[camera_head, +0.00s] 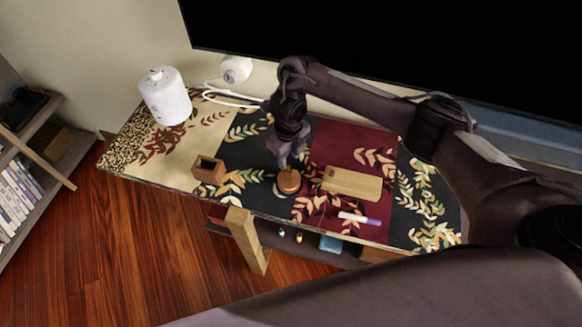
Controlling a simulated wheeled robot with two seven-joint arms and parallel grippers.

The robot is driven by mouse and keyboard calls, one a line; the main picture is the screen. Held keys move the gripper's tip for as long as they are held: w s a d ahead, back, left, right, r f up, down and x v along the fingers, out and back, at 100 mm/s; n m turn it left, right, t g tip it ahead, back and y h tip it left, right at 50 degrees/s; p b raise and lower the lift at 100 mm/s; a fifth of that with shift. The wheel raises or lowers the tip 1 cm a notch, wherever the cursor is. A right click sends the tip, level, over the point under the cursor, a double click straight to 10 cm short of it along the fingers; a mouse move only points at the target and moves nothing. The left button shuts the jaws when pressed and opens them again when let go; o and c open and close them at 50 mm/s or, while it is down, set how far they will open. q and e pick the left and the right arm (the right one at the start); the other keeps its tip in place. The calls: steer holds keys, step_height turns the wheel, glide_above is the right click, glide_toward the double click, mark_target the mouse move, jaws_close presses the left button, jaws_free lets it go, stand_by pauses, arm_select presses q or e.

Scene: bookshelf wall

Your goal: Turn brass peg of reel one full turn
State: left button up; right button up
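The reel (289,181) is a small round copper-brown thing near the front edge of the table, on the dark band of the cloth. My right gripper (288,163) reaches down from above, with its fingertips right at the top of the reel. The brass peg cannot be made out; the fingers seem to cover that spot. Whether the fingers are apart or closed on the peg is too small to tell. My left gripper is not in view.
A wooden board (352,184) lies right of the reel, with a white and purple marker (359,219) in front. A small open wooden box (208,169) stands to the left. A white canister (165,97) stands at the back left. A bookshelf (28,180) is at far left.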

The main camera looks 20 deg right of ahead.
mark_target(289, 167)
steer(key=shift+f, duration=2.3)
steer(key=shift+c, duration=0.4)
jaws_close()
